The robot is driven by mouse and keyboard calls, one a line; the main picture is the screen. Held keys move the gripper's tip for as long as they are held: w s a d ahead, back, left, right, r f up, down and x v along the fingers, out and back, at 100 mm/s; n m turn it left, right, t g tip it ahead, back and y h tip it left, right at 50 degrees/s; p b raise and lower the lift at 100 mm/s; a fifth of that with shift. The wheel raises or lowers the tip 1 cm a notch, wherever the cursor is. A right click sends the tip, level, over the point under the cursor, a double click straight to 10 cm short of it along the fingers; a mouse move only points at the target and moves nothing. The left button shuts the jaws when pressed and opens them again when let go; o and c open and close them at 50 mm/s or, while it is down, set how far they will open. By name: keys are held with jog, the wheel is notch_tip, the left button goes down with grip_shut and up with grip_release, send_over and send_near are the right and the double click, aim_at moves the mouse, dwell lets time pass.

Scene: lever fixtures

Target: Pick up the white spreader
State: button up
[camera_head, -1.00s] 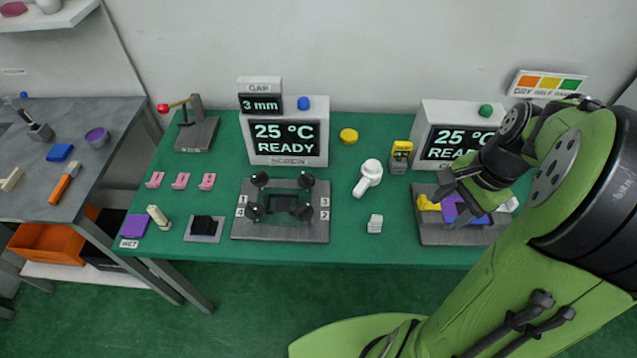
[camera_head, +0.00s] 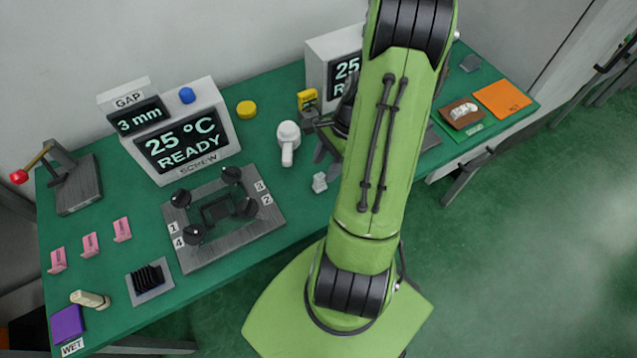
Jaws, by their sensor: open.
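I cannot tell for certain which thing is the white spreader. A white, round-headed tool with a short handle (camera_head: 288,142) lies on the green table, left of my gripper. A small white ridged block (camera_head: 319,183) sits in front of it. A cream, rounded bar (camera_head: 90,299) lies near the table's front left corner, beside a purple pad (camera_head: 68,323). My gripper (camera_head: 324,146) is open, over the table just right of the round-headed tool and apart from it. My green arm hides part of the gripper and the fixture behind it.
A screw fixture with black knobs (camera_head: 218,208) and a display box (camera_head: 183,135) stand left of centre. A red-knobbed lever (camera_head: 70,180) stands at the far left. A yellow disc (camera_head: 246,110) and yellow device (camera_head: 308,100) are behind. An orange sheet (camera_head: 502,99) lies far right.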

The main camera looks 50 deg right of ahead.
aim_at(321, 175)
jog(key=b+x, duration=0.1)
jog(key=x, duration=0.3)
jog(key=shift+a+f, duration=0.3)
jog(key=shift+f, duration=0.05)
jog(key=shift+c, duration=0.3)
jog(key=shift+r, duration=0.1)
grip_shut()
notch_tip(321, 175, up, 10)
jog(key=p, duration=0.3)
jog(key=shift+c, duration=2.2)
grip_release()
grip_shut()
